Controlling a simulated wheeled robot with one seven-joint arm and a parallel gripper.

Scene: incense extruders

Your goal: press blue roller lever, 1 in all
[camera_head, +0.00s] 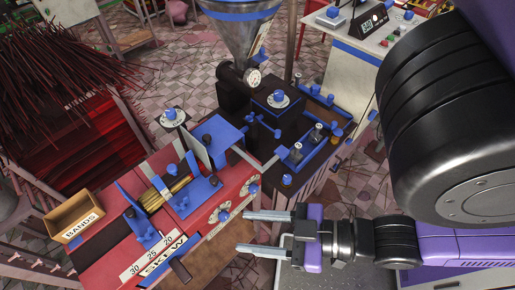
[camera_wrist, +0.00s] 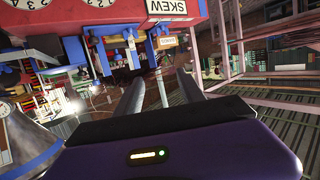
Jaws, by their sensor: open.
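A red machine (camera_head: 125,262) stands at lower left in the head view, with a SKEW label and a number scale. A brass roller (camera_head: 175,189) sits between blue plates on it. A blue bar (camera_head: 180,271) juts from its front edge by the label; I cannot tell for certain which blue part is the roller lever. My gripper (camera_head: 243,231) is open and empty, right of the SKEW edge, fingers pointing left, apart from the blue bar. In the wrist view, the SKEW face (camera_wrist: 168,9) and blue parts (camera_wrist: 100,50) appear upside down beyond my fingers (camera_wrist: 162,78).
A BANDS box (camera_head: 75,216) sits at the machine's left. A black extruder (camera_head: 285,115) with blue fittings, a gauge and a metal hopper (camera_head: 240,25) stands behind. Dark red sticks (camera_head: 50,70) fill the upper left. A white bench (camera_head: 345,60) is at the back right.

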